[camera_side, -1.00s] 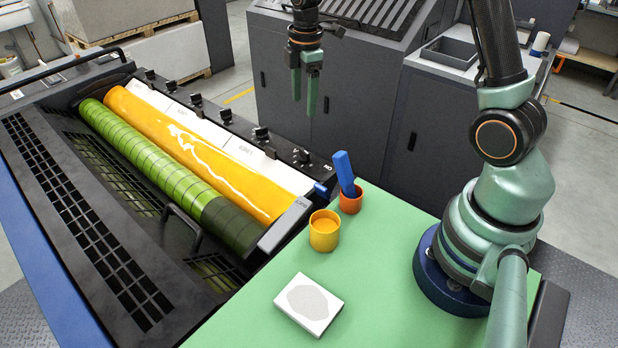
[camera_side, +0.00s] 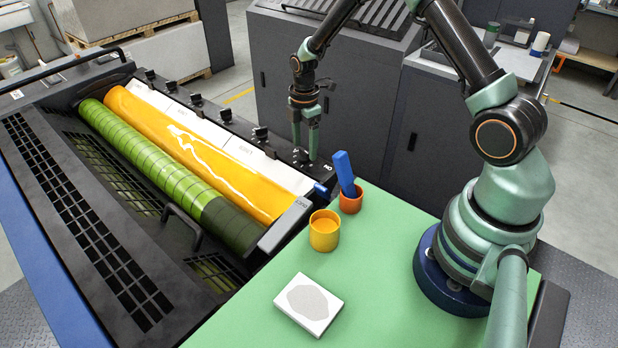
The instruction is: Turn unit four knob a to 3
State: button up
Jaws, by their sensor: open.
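A row of several small black knobs runs along the dark rail (camera_side: 243,128) on the far side of the ink unit. One knob (camera_side: 261,133) stands left of my gripper, and others (camera_side: 225,115) continue up the rail to the back left. The knob markings are too small to read, so I cannot tell which is unit four knob a. My gripper (camera_side: 305,151) points down with its green fingers apart and nothing seen held. Its fingertips are at the near right end of the rail, at the last knob there, which they partly hide. I cannot tell whether they touch it.
An orange roller (camera_side: 190,150) and a green roller (camera_side: 150,160) lie left of the rail. A blue-handled tool (camera_side: 344,172) stands in an orange-red cup (camera_side: 351,202) close by on the right. A yellow cup (camera_side: 324,232) and a white block (camera_side: 309,304) sit on the green top.

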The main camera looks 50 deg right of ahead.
jog(key=shift+f, duration=0.55)
grip_shut()
